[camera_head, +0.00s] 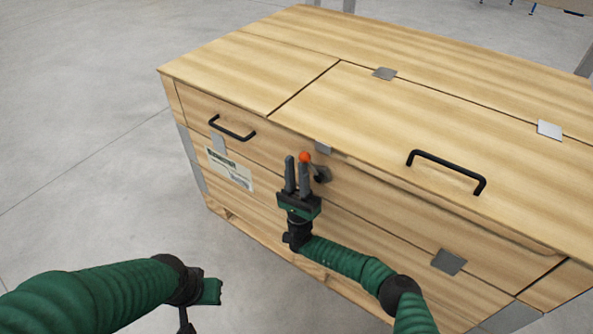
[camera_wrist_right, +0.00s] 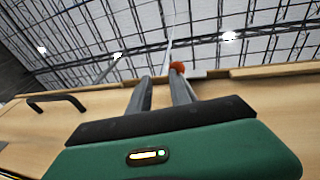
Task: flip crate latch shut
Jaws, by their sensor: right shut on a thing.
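The wooden crate (camera_head: 230,75) stands with its lid (camera_head: 400,110) lying closed. The latch (camera_head: 321,174) is on the crate's front face, just below a small metal plate at the lid's edge. Its orange knob (camera_head: 304,157) points up. My right gripper (camera_head: 297,172) is at the latch, with its fingers pointing up, shut on the latch. The fingers hide part of the latch lever. In the right wrist view the knob (camera_wrist_right: 178,67) shows at the right fingertip. My left gripper (camera_head: 207,292) is low at the left, away from the crate, and its fingers are not clear.
A black handle (camera_head: 450,168) is on the lid and another (camera_head: 232,130) on the front face. Metal plates (camera_head: 449,261) and a paper label (camera_head: 229,170) are on the front. Grey floor (camera_head: 80,150) lies clear at the left.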

